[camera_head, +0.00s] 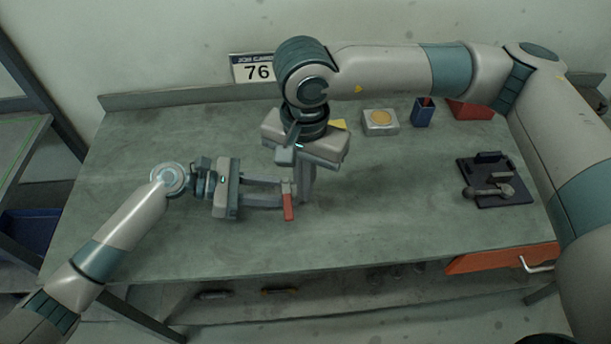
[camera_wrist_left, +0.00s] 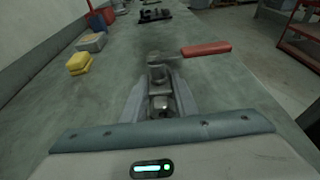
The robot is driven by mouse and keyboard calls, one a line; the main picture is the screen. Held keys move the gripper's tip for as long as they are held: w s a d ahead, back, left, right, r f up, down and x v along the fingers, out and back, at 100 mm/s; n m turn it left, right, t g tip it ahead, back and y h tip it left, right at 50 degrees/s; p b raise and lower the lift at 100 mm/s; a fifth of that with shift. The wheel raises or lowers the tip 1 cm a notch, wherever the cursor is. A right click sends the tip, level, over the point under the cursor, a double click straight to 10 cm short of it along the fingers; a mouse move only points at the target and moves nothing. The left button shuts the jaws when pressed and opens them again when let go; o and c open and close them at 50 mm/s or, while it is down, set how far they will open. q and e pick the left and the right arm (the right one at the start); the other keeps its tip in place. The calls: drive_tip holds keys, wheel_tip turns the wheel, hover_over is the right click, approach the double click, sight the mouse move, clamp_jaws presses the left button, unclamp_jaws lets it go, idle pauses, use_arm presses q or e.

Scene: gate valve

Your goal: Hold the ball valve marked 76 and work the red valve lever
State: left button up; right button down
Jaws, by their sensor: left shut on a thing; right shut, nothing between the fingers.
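A small grey metal valve (camera_wrist_left: 160,103) sits between the fingers of my left gripper (camera_head: 283,194), which is shut on it above the table. In the left wrist view the valve lies between both fingers (camera_wrist_left: 152,105). Its red lever (camera_head: 288,207) points toward the table's front edge in the head view. In the left wrist view the lever (camera_wrist_left: 206,48) sticks out to the right. My right gripper (camera_head: 306,190) points down just right of the valve, shut and empty. Whether it touches the valve cannot be told.
A dark tray (camera_head: 512,199) with metal fittings lies at the right. A grey box with a yellow disc (camera_head: 380,121), a blue cup (camera_head: 423,112) and a red box (camera_head: 470,110) stand at the back. The table's middle front is clear.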

use_arm(q)
drive_tip(key=o, duration=1.1)
drive_tip(key=shift+a, duration=0.1)
drive_tip(key=v, duration=1.2)
drive_tip(key=shift+r, duration=0.15)
